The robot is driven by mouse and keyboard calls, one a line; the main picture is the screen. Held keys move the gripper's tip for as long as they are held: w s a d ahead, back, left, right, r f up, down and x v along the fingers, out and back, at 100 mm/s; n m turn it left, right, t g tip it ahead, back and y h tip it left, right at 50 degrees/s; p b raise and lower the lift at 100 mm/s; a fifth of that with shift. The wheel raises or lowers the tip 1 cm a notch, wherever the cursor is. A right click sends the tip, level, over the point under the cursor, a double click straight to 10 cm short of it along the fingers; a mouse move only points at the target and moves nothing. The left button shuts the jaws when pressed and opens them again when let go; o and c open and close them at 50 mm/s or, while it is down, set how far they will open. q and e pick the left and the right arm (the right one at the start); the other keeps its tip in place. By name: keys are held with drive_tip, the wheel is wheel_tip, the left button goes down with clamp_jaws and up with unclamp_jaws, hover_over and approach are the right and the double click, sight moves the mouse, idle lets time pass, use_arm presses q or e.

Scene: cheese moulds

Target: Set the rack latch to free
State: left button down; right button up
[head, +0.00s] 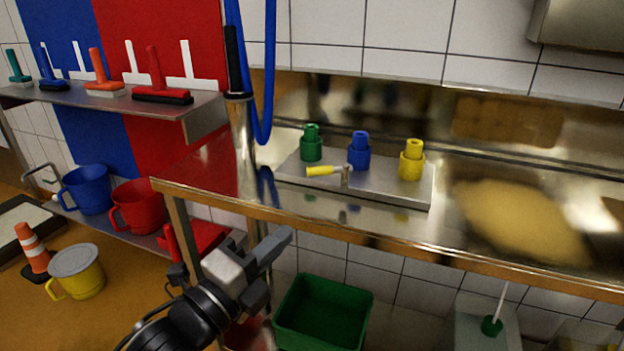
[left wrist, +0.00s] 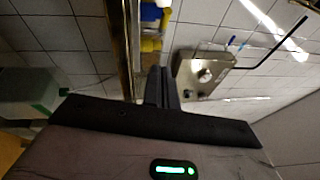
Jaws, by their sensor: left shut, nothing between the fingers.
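The rack (head: 385,187) is a grey metal plate on the steel counter, bearing a green, a blue and a yellow fitting. The latch (head: 325,171) is a lever with a yellow grip on a small metal post at the rack's front. Its grip points left, roughly along the front edge. My left gripper (head: 280,242) is shut and empty, in front of and below the counter edge, apart from the latch. Its closed fingers (left wrist: 161,88) show in the left wrist view, where the latch cannot be made out for sure. My right gripper is not in view.
The steel counter's front edge (head: 390,243) lies between my left gripper and the rack. A blue hose (head: 268,75) hangs left of the rack. A green bin (head: 322,312) stands below. Blue (head: 87,190) and red (head: 137,205) jugs stand at left, under a shelf (head: 110,104) of brushes.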

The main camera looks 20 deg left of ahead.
sight(313, 175)
use_arm(q)
drive_tip(key=x, duration=0.4)
drive_tip(key=a+x, duration=0.1)
drive_tip(key=x, duration=0.3)
drive_tip(key=a+x, duration=0.1)
drive_tip(key=x, duration=0.3)
drive_tip(key=shift+w+a+r+p, duration=0.1)
drive_tip(key=shift+w+r+p, duration=0.05)
drive_tip(key=shift+w+p, duration=0.15)
drive_tip(key=shift+w+a, duration=0.2)
drive_tip(key=shift+w, duration=0.15)
drive_tip(key=shift+r, duration=0.1)
drive_tip(key=shift+w+a+r+p, duration=0.15)
drive_tip(key=shift+w+a+p, duration=0.25)
drive_tip(key=shift+a+p, duration=0.25)
drive_tip(key=shift+w+a, duration=0.15)
drive_tip(key=shift+w, duration=0.05)
drive_tip(key=shift+f, duration=0.2)
